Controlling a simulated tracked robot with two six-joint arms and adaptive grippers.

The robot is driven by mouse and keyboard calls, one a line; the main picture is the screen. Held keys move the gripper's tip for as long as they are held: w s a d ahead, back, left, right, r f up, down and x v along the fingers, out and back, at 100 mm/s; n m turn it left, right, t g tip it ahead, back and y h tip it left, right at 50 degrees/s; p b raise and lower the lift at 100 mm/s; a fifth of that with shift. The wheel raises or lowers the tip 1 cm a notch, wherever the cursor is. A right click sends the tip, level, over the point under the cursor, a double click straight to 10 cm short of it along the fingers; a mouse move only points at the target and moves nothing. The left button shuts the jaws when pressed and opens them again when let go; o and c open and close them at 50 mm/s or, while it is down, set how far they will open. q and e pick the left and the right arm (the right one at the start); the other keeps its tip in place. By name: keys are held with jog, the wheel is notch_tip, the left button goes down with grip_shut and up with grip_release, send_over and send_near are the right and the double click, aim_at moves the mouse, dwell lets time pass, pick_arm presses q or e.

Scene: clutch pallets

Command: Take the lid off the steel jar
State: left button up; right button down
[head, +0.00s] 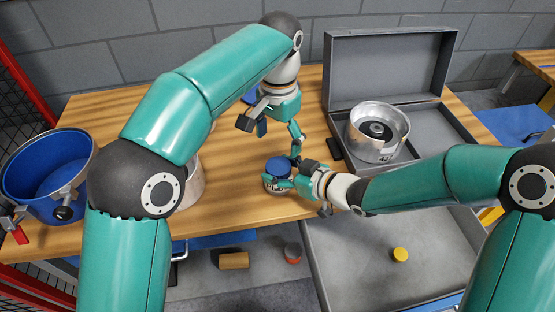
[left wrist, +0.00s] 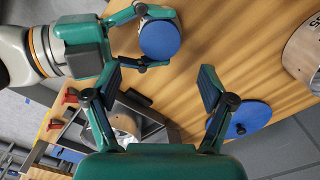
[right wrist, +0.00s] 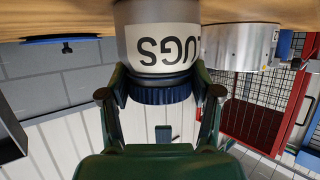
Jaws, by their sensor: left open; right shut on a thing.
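The steel jar (head: 276,182) is a small grey can with a white label, near the front edge of the wooden table. Its blue lid (head: 278,166) is on it. In the right wrist view the picture is inverted, with the jar (right wrist: 158,45) above and the ribbed lid (right wrist: 160,95) below. My left gripper (head: 279,138) is open and empty, just behind and above the jar. In the left wrist view the blue lid top (left wrist: 160,40) lies beyond the left fingers.
An open grey case (head: 400,165) with a metal drum (head: 378,145) stands at the back right. A blue bin (head: 45,175) is at the left. A flat blue disc with a black knob (left wrist: 250,113) lies on the table. A grey tray (head: 375,285) is below the front edge.

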aim_at(278, 165)
pick_arm(q)
jog(key=m, duration=0.3)
jog(key=shift+f+m, duration=0.25)
jog(key=shift+m, duration=0.05)
jog(key=shift+f, duration=3.8)
jog(key=c, duration=1.2)
jog(key=n, duration=0.6)
jog(key=shift+n, duration=0.4)
jog(key=shift+c, duration=0.2)
